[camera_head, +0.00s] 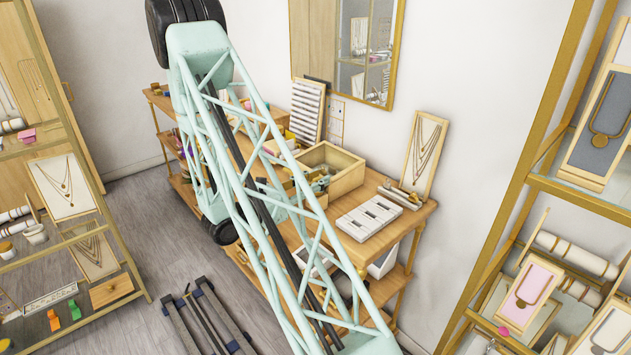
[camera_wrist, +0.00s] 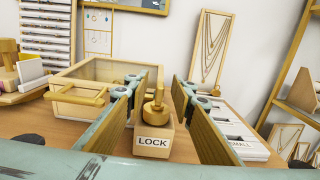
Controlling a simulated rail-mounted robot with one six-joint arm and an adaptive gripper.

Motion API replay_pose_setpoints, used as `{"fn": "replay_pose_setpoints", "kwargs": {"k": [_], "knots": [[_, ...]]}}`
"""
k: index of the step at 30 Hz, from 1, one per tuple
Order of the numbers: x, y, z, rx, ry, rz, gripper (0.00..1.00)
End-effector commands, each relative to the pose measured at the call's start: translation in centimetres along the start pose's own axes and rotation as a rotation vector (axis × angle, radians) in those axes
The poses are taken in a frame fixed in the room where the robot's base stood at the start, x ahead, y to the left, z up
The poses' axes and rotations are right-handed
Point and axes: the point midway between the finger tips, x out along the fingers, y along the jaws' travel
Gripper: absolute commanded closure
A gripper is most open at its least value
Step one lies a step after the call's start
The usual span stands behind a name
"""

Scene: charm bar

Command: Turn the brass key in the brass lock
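The brass lock and key (camera_wrist: 154,108) show in the wrist view as a round brass base with an upright knob, on top of a wooden block (camera_wrist: 167,132) labelled LOCK. My gripper (camera_wrist: 157,90) is open, with its two wood-toned fingers on the left and right of the key. Gaps show between the key and both fingers, so nothing appears held. In the head view my arm covers much of the table, and I cannot clearly make out the lock there.
A wooden box with a clear lid (camera_wrist: 90,75) stands left of and behind the lock. A white compartment tray (camera_head: 368,218) and a necklace display (camera_head: 424,152) are to the right. The wooden table (camera_head: 408,222) stands against the wall, with shelving racks on either side.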

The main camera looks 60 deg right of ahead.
Motion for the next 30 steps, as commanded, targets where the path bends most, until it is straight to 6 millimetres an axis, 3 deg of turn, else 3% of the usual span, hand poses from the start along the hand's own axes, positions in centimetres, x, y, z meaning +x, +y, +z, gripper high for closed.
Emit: {"fn": "replay_pose_setpoints", "kwargs": {"k": [4,12,16,17,19,30], "knots": [[-0.01,0.00,0.00,0.000,0.000,0.000,0.78],[-0.01,-0.01,0.00,0.000,0.000,0.000,1.00],[-0.01,-0.01,0.00,0.000,0.000,0.000,1.00],[-0.01,-0.01,0.00,0.000,0.000,0.000,0.95],[-0.01,-0.01,0.00,0.000,0.000,0.000,1.00],[0.05,-0.13,-0.09,-0.002,-0.002,0.048,1.00]]}}
